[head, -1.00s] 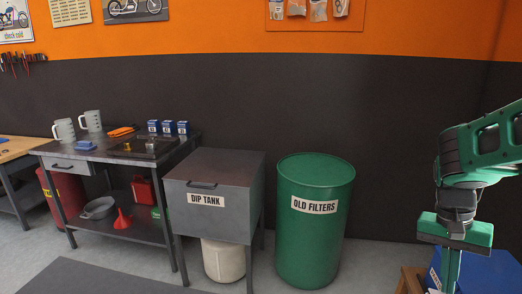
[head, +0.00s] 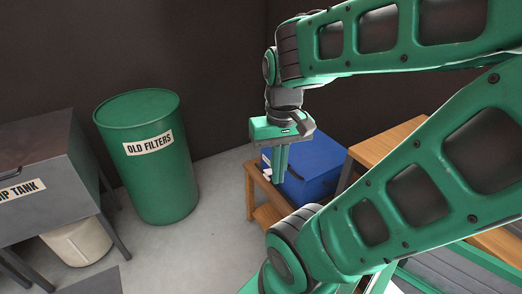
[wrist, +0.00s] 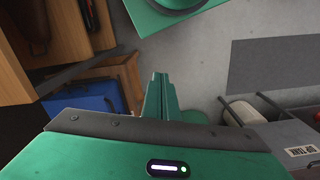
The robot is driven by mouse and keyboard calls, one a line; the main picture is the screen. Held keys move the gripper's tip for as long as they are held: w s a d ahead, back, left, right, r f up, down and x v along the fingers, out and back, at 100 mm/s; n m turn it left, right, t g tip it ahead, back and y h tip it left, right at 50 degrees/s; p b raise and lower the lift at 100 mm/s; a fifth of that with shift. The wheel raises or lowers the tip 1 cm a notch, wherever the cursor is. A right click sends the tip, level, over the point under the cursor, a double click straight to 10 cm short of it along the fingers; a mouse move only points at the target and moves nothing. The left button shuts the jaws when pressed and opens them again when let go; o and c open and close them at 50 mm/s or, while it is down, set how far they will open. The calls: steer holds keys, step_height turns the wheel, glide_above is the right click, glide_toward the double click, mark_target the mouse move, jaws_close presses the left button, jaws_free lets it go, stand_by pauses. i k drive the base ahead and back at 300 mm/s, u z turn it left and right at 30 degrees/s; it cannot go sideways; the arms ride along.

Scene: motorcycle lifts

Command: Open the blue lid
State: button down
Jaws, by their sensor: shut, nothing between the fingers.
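A blue box with a blue lid (head: 306,158) sits on a low wooden stand (head: 262,196) in the head view, right of centre. Its lid looks shut. My gripper (head: 279,180) points down in front of the box's left part, its fingers together and empty. My arm hides some of the box's surroundings. In the wrist view the blue box (wrist: 82,100) is at the left, partly hidden behind my gripper's body, and my gripper's fingers (wrist: 160,80) are closed together to the right of it. I see no contact between the fingers and the lid.
A green drum labelled OLD FILTERS (head: 150,165) and a grey DIP TANK (head: 40,165) stand at the left. A wooden bench (head: 385,145) stands close to the right of the box. Grey floor (head: 218,190) is clear between drum and stand.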

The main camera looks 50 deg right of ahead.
mark_target(310, 159)
steer(key=z, duration=0.5)
steer(key=k, duration=0.8)
steer(key=z, duration=0.5)
steer(key=k, duration=1.45)
steer(key=u, duration=0.15)
steer(key=i, duration=1.55)
steer(key=z, duration=0.3)
